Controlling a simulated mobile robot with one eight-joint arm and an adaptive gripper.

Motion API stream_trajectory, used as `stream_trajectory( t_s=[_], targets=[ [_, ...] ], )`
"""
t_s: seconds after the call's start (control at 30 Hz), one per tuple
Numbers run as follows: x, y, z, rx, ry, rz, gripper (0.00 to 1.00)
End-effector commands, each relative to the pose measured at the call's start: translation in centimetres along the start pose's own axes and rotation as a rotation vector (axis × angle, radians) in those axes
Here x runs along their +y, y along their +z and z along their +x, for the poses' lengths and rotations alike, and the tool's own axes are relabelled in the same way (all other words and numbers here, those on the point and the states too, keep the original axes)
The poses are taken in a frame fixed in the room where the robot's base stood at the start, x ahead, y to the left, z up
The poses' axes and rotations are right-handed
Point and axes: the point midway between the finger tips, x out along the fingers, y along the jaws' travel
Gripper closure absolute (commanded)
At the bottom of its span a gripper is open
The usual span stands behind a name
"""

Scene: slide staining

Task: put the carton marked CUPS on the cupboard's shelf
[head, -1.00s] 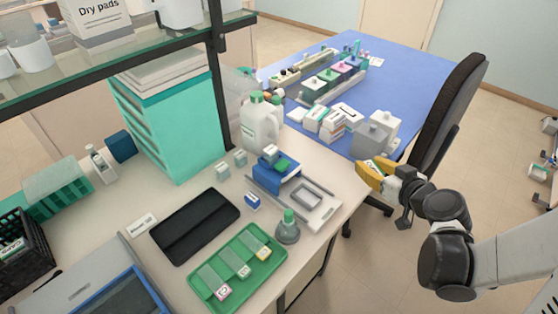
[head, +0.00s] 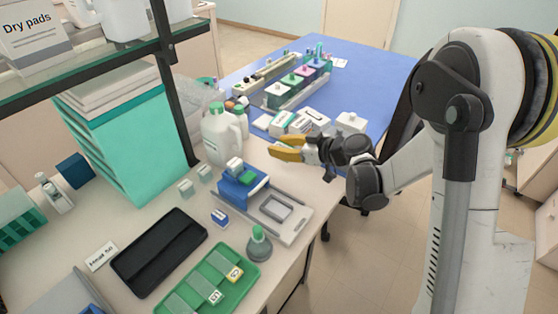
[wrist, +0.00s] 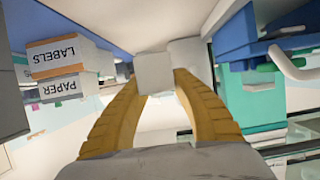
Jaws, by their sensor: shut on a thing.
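My gripper (head: 274,152) has yellow fingers and reaches left over the bench's back right edge, near the white jugs. In the wrist view its fingers (wrist: 160,82) close toward a small plain pale block (wrist: 155,73) at their tips. The block's face shows no readable marking, and I cannot make it out in the head view. I cannot read CUPS on any carton. Upside down in the wrist view are a carton marked LABELS (wrist: 60,58) and one marked PAPER (wrist: 62,86), both apart from the fingers. I cannot pick out the cupboard.
White jugs (head: 220,138) stand close left of my gripper. A blue slide device (head: 240,187), a green tray (head: 210,285) and a black tray (head: 160,250) occupy the bench. A glass shelf (head: 90,70) on dark posts hangs above. A blue table (head: 375,75) holds cartons and jars behind.

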Motion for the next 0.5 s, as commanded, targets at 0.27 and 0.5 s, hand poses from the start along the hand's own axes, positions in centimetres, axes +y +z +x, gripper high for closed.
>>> stream_trajectory(
  t_s=[0.27, 0.5],
  targets=[
    [2.3, 1.3, 1.6, 0.0, -0.001, 0.001, 0.95],
    [2.3, 4.6, 2.9, 0.0, -0.001, 0.001, 0.95]
  ],
)
